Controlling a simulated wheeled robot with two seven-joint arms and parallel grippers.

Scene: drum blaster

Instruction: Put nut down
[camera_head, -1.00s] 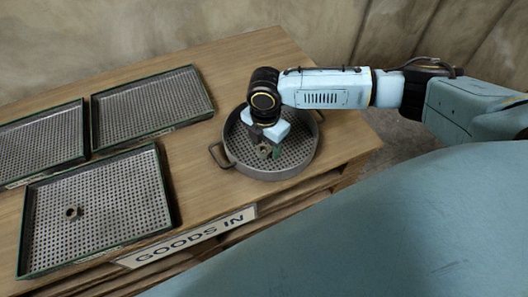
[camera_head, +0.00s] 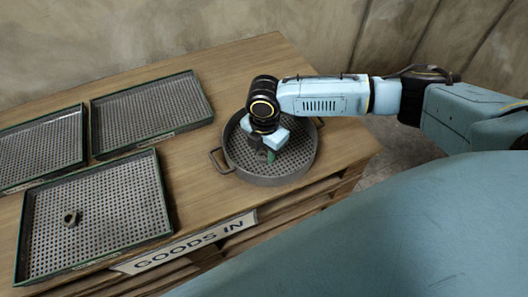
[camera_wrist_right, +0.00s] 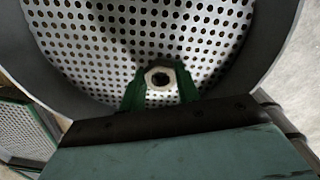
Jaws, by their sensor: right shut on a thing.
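A metal nut (camera_wrist_right: 160,80) is between the green fingers of my right gripper (camera_wrist_right: 161,92) in the right wrist view. The gripper is shut on it. In the head view my right gripper (camera_head: 268,152) points down inside the round perforated basket (camera_head: 300,160); the nut is too small to make out there. I cannot tell whether the nut touches the basket floor. Another nut (camera_head: 70,218) lies in the front left tray (camera_head: 110,205). My left gripper is not in view.
Two more perforated trays, one at the back (camera_head: 150,110) and one at the far left (camera_head: 40,150), stand on the wooden table (camera_head: 200,170). The basket has side handles (camera_head: 219,160). A GOODS IN label (camera_head: 185,245) is on the table's front edge.

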